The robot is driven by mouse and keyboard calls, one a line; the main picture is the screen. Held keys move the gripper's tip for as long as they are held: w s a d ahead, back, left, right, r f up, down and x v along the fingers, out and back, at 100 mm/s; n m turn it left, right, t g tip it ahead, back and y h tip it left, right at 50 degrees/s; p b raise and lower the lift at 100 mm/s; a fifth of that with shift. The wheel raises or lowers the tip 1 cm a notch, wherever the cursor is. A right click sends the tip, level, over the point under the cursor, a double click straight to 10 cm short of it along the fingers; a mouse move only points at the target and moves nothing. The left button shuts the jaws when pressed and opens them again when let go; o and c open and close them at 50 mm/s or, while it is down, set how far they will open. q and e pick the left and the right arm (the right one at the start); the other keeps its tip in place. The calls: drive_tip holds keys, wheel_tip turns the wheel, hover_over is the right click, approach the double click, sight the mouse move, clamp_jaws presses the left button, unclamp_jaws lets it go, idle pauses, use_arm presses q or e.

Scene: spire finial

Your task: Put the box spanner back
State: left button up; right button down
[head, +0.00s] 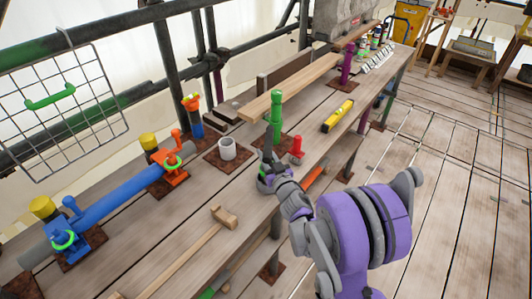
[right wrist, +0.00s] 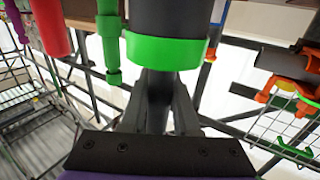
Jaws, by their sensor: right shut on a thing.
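My right gripper (head: 273,178) is over the front edge of the plank bench, shut on a dark tubular tool with a green collar, which I take to be the box spanner. In the right wrist view the spanner's wide dark end and green collar (right wrist: 165,52) rise beyond the fingers (right wrist: 157,105), which close around its narrower shaft. Whether the spanner touches the bench cannot be told. My left gripper is not in view.
A yellow level (head: 338,116) lies further back. A wooden mallet (head: 222,217) lies at the front left. A blue tube (head: 120,190) with orange and blue clamps runs along the left.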

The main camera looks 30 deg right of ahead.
drive_tip(key=shift+f+b, duration=0.95)
drive_tip(key=shift+f, duration=0.5)
drive_tip(key=c, duration=0.6)
unclamp_jaws()
drive_tip(key=shift+o, duration=0.4)
drive_tip(key=o, duration=0.5)
drive_tip(key=shift+f, duration=0.1)
